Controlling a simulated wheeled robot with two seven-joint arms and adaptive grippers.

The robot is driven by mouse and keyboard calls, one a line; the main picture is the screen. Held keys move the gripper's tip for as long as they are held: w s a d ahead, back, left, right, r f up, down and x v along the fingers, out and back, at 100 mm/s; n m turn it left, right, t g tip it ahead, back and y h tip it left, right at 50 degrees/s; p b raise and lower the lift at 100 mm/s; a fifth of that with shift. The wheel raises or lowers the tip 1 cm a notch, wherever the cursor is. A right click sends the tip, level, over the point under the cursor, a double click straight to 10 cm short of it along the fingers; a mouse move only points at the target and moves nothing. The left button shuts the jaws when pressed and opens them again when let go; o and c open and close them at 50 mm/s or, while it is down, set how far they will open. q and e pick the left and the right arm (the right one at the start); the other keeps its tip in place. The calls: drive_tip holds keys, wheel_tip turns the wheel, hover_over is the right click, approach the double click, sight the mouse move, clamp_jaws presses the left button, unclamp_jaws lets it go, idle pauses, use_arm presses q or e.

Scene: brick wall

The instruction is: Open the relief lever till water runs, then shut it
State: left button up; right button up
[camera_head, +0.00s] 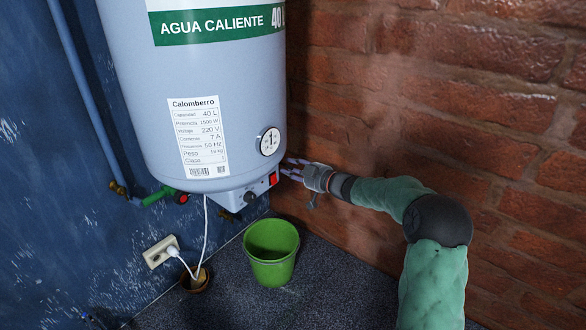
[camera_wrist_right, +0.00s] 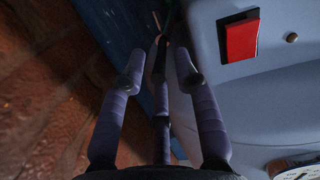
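A white water heater (camera_head: 135,75) hangs in the corner. I cannot tell which part is the relief lever. My right gripper (camera_head: 288,170) is beside the heater's lower right, near the red switch (camera_head: 273,179). In the right wrist view, its purple fingers (camera_wrist_right: 160,75) are spread with nothing between them. The red switch (camera_wrist_right: 240,40) is to their right. My left gripper is not in view.
A green bucket (camera_head: 271,262) stands on the dark floor below the heater. A white cable runs from the heater to a wall socket (camera_head: 160,251), beside a small brown pot (camera_head: 195,284). A brick wall (camera_head: 480,110) bounds the right side; a blue wall (camera_head: 50,200) the left.

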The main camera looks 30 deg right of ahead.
drive_tip(key=shift+r, duration=0.1)
drive_tip(key=v, duration=1.2)
idle(0.5)
